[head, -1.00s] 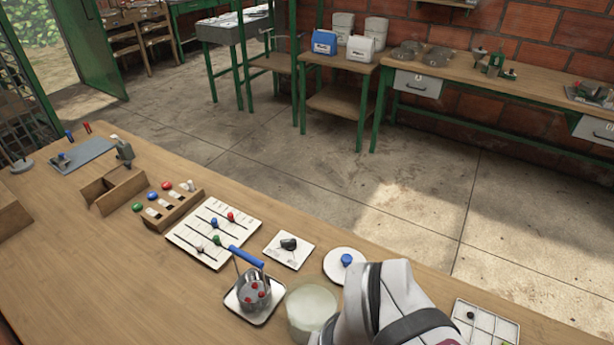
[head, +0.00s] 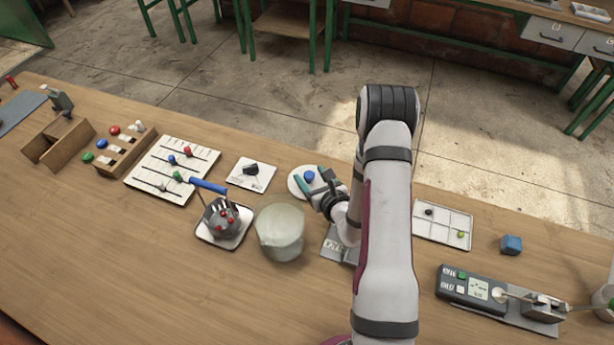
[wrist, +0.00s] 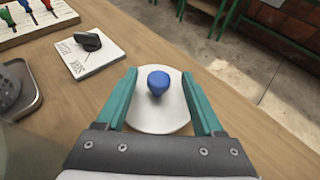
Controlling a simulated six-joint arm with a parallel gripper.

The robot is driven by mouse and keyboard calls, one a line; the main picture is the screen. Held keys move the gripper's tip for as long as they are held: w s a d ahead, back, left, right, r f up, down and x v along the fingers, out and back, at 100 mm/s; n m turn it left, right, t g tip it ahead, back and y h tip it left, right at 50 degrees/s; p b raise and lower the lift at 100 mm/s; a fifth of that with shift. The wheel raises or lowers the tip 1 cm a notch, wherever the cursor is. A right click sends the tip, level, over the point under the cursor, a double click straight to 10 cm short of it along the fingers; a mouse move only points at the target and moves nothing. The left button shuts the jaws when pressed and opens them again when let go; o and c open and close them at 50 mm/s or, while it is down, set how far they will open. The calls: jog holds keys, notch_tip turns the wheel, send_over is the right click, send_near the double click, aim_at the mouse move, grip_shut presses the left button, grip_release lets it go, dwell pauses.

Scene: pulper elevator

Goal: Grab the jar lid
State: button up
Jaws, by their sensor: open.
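The jar lid (head: 309,176) is a round white disc with a blue knob, lying flat on the wooden table near its far edge. It fills the middle of the wrist view (wrist: 158,112). My gripper (wrist: 159,74) is open, with its teal fingers on the left and right of the lid and the blue knob between them. The fingers are not closed on the knob, and I cannot tell their height above the table. A wide translucent jar (head: 280,230) stands open to the left of my arm and nearer the front.
A white card with a dark knob (head: 251,173) lies left of the lid. A metal pot with a blue handle (head: 222,214) stands on a tray left of the jar. A gridded white tray (head: 443,224) and a blue block (head: 511,244) lie to the right.

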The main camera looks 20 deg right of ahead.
aim_at(307, 172)
jog(key=x, duration=0.4)
jog(key=shift+w, duration=0.2)
grip_shut()
